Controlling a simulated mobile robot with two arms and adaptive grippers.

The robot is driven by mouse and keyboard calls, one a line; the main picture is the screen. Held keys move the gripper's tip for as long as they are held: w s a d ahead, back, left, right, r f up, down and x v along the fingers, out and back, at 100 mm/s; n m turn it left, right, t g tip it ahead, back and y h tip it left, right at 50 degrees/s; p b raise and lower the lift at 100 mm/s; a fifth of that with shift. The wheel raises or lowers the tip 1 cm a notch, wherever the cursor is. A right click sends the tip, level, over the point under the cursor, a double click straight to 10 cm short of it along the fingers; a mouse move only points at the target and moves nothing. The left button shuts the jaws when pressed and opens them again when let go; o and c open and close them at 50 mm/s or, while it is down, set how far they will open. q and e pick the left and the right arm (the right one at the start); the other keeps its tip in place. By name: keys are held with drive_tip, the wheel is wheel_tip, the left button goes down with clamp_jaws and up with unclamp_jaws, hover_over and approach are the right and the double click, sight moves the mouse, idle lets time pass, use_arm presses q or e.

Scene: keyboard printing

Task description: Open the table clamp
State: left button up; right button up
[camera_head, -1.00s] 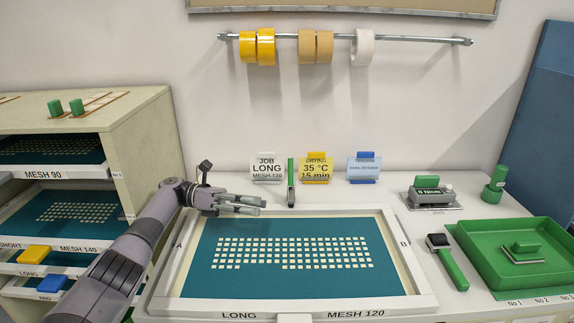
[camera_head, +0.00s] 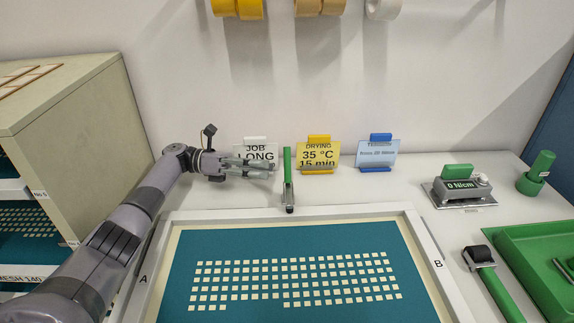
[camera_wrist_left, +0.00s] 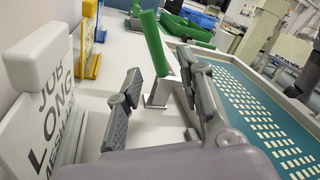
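The table clamp has a green upright handle (camera_head: 287,162) and a grey metal base (camera_head: 289,196) at the back edge of the screen frame (camera_head: 300,212). My left gripper (camera_head: 268,168) comes in from the left, with its fingers pointing right toward the handle and a small gap between. In the left wrist view the two grey fingers (camera_wrist_left: 160,98) are spread apart. The green handle (camera_wrist_left: 156,45) stands ahead of them, in line with the gap between them, and leans. Nothing is held. My right gripper is in neither view.
A white JOB LONG card (camera_head: 256,152) stands close behind my left gripper, with a yellow DRYING card (camera_head: 318,154) and a blue-clipped card (camera_head: 377,153) to the right. A green-topped meter (camera_head: 459,188) and green tray (camera_head: 545,262) are further right.

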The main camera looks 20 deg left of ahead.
sight(287, 170)
use_arm(q)
drive_tip(key=p+x, duration=0.1)
drive_tip(key=x, duration=0.6)
drive_tip(key=shift+w+f, duration=0.1)
drive_tip(key=shift+a, duration=0.1)
drive_tip(key=shift+c, duration=0.5)
clamp_jaws()
